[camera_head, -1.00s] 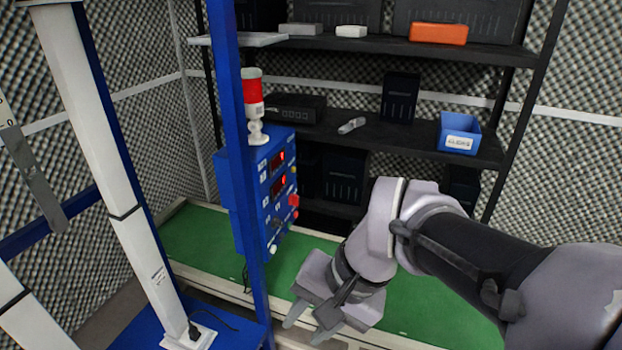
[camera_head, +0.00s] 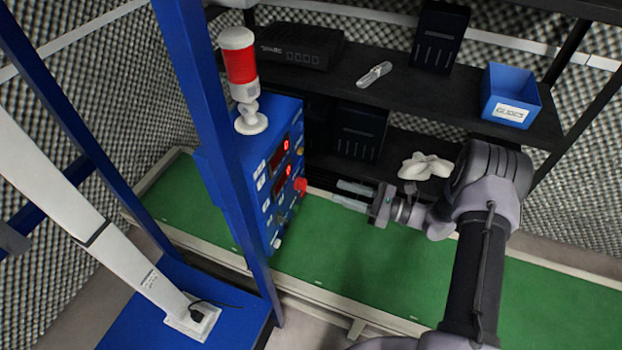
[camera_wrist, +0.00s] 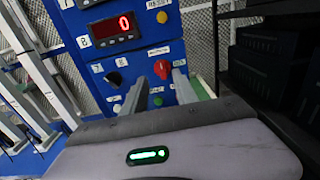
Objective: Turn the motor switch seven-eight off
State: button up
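The blue control box (camera_head: 262,220) hangs on a blue post at left of centre. It carries two red-lit displays, a red knob (camera_head: 300,186) and small buttons. In the wrist view the red knob (camera_wrist: 162,68) and a black knob (camera_wrist: 114,78) sit below a display reading 0. In the wrist view the red knob shows between and beyond the fingertips (camera_wrist: 158,85), apparently untouched.
A red-and-white signal lamp (camera_head: 241,75) stands on the box. A black shelf with a blue bin (camera_head: 509,97), a black device (camera_head: 298,44) and a white crumpled thing (camera_head: 425,166) is behind. A green bench surface (camera_head: 360,250) lies below, clear. The blue post (camera_head: 215,130) stands left.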

aim_at(306, 181)
jog(key=b+x, duration=0.1)
jog(key=x, duration=0.9)
jog(key=shift+w+a+b, duration=0.15)
jog(key=shift+a+b, duration=0.05)
jog(key=shift+b, duration=0.15)
grip_shut()
